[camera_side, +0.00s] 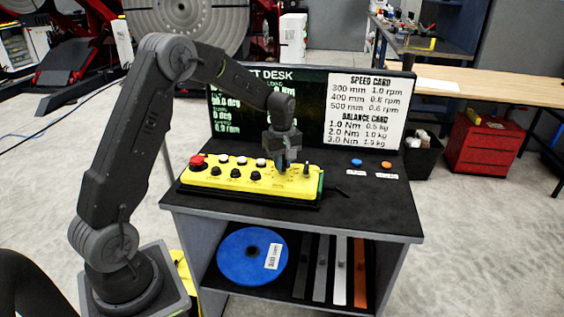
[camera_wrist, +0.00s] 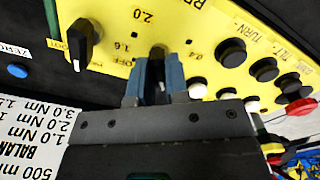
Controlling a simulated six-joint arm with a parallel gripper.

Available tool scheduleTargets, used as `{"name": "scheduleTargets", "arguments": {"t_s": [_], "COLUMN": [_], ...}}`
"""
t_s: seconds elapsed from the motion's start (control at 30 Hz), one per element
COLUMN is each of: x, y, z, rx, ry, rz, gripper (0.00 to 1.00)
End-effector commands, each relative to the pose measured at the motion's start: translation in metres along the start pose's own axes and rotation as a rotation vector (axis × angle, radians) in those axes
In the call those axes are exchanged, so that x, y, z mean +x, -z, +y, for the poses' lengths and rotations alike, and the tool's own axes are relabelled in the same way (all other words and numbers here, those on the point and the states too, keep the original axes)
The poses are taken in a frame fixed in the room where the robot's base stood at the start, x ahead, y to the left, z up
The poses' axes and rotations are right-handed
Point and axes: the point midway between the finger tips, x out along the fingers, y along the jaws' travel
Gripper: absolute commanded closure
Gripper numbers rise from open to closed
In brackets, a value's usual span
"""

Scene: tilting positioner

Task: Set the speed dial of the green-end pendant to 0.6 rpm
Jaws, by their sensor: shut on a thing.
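The yellow pendant (camera_side: 222,181) lies on the black desk top with its green end (camera_side: 320,184) at the right. My gripper (camera_side: 283,163) points down over its right part. In the wrist view my gripper (camera_wrist: 156,82) has its blue fingers closed on the dark speed dial knob (camera_wrist: 157,54). Printed marks OFF, 0.4, 1.6 and 2.0 show around it; the other marks are covered. The dial's pointer is hidden, so its setting cannot be read. In the side view the dial is hidden behind my gripper.
A black selector knob (camera_wrist: 82,44) with a white line stands close beside the dial, near the green end. Several black buttons (camera_wrist: 231,52) and a red stop button (camera_side: 197,160) lie along the pendant. A speed card (camera_side: 366,100) stands behind. The desk's right side is mostly clear.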

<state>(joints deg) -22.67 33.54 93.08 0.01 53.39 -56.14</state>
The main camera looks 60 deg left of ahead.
Motion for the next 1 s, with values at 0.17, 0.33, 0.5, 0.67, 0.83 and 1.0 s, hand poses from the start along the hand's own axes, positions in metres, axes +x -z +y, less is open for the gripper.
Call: {"name": "scheduleTargets", "arguments": {"t_s": [0.17, 0.33, 0.5, 0.67, 0.83, 1.0], "x": [-0.0007, -0.0007, -0.0007, -0.0008, -0.0008, -0.0008], "y": [0.0002, 0.0003, 0.0003, 0.0003, 0.0004, 0.0004], "z": [0.0002, 0.0002, 0.0002, 0.0002, 0.0002, 0.0001], "rx": [-0.168, -0.326, -0.468, -0.575, -0.655, -0.702], "ry": [-0.001, -0.001, -0.001, -0.001, -0.002, -0.002], "rz": [-0.001, -0.001, -0.001, -0.001, -0.001, -0.001], "gripper": [1.00, 1.00, 1.00, 1.00, 1.00, 1.00]}}
